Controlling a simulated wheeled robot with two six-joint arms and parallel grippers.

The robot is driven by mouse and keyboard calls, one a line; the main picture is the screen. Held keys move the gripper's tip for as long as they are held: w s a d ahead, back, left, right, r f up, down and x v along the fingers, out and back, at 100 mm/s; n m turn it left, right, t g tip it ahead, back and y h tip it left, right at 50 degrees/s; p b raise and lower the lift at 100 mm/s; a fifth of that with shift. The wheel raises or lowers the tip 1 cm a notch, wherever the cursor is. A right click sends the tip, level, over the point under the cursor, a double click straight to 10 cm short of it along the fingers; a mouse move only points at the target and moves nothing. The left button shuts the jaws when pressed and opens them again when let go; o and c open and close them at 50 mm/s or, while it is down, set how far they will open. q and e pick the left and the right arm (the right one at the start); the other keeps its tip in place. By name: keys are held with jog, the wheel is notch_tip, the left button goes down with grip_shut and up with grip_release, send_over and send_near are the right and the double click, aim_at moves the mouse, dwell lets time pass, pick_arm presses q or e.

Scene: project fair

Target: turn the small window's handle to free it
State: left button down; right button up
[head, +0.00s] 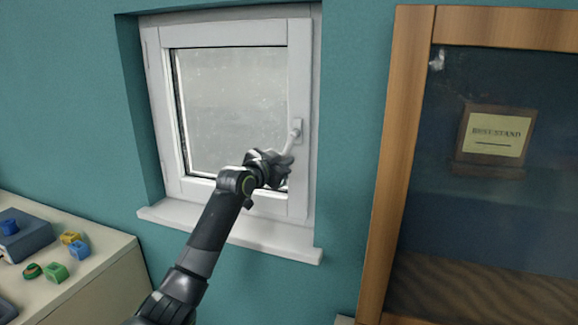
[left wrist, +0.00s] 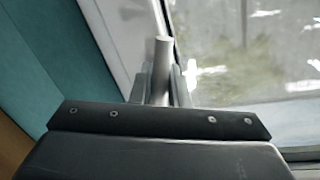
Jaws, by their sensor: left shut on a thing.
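The small window (head: 232,38) has a white frame and is set in a teal wall. Its handle (head: 296,133) is on the right side of the sash. The lever slants down and to the left from its mounting plate. My left gripper (head: 284,162) is shut on the lower part of the lever, and its fingers partly hide it. In the left wrist view the handle (left wrist: 162,62) stands between the two fingers of my left gripper (left wrist: 161,92). The sash looks closed in its frame. My right gripper is not in view.
A white sill (head: 240,232) juts out below the window. A pale counter (head: 105,265) at the lower left holds a blue box (head: 28,242) and several small coloured blocks. A wood-framed dark panel (head: 405,130) with a small sign (head: 493,133) stands to the right.

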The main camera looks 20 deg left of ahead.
pick_arm(q)
jog(key=a+m, duration=0.1)
jog(key=a+r+m, duration=0.1)
jog(key=m, duration=0.1)
jog(key=shift+a+r+g, duration=0.15)
jog(key=shift+r+g, duration=0.05)
jog(key=shift+g, duration=0.1)
notch_tip(320, 180, up, 6)
jog(key=a+m+y+p, duration=0.2)
jog(key=m+y+p, duration=0.1)
jog(key=m, duration=0.5)
jog(key=shift+a+m+p, duration=0.3)
jog(key=shift+m+p, duration=0.1)
jog(key=shift+p, duration=0.25)
jog(key=shift+w+f, duration=0.1)
jog(key=c, duration=1.5)
grip_release()
jog(key=shift+o, duration=0.2)
